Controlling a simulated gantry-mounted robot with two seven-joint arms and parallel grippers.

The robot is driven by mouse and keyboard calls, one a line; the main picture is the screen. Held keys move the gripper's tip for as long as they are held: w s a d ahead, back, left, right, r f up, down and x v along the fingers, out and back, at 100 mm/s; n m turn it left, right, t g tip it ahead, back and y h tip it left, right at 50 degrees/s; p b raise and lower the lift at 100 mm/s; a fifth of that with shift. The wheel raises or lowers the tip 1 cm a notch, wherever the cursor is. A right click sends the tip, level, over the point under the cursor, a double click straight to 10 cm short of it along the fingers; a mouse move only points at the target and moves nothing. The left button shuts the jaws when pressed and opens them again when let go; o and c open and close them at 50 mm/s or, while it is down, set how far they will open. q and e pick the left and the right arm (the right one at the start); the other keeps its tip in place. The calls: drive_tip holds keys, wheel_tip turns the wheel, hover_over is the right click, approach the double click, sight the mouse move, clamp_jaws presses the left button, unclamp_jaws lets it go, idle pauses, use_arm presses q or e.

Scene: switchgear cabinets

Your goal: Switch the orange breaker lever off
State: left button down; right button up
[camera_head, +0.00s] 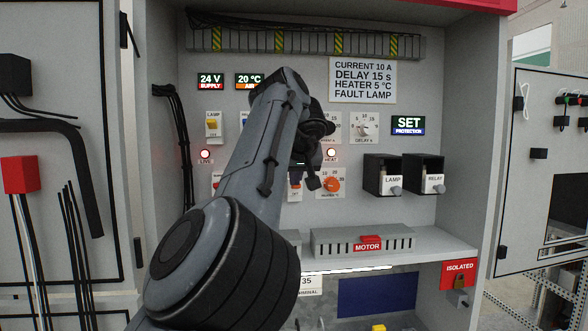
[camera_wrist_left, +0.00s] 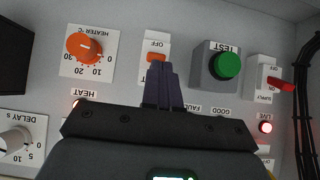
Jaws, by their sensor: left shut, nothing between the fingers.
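The orange breaker lever (camera_wrist_left: 156,57) sits on a white plate with an OFF label in the left wrist view. Its plate (camera_head: 295,194) is partly hidden behind my left gripper in the head view. My left gripper (camera_head: 311,181) is shut and empty in front of the panel. Its closed dark fingertips (camera_wrist_left: 162,68) overlap the lower part of the lever's plate in the left wrist view, just below the lever. I cannot tell whether they touch it. My right gripper is not in view.
An orange heater knob (camera_wrist_left: 84,46) is on one side of the lever; a green TEST button (camera_wrist_left: 228,65) and a red supply lever (camera_wrist_left: 281,84) are on the other. Two black LAMP and RELAY boxes (camera_head: 404,174) stick out at right. A shelf (camera_head: 430,241) lies below.

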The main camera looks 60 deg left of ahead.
use_arm(q)
drive_tip(key=shift+f, duration=0.2)
idle(0.5)
drive_tip(key=s+d+r+p, duration=0.2)
drive_tip(key=d+r+p, duration=0.2)
drive_tip(key=r+p, duration=0.3)
wheel_tip(320, 180, up, 2)
drive_tip(key=shift+s+d+r, duration=0.1)
drive_tip(key=shift+s+d, duration=0.05)
drive_tip(key=shift+d, duration=0.05)
idle(0.4)
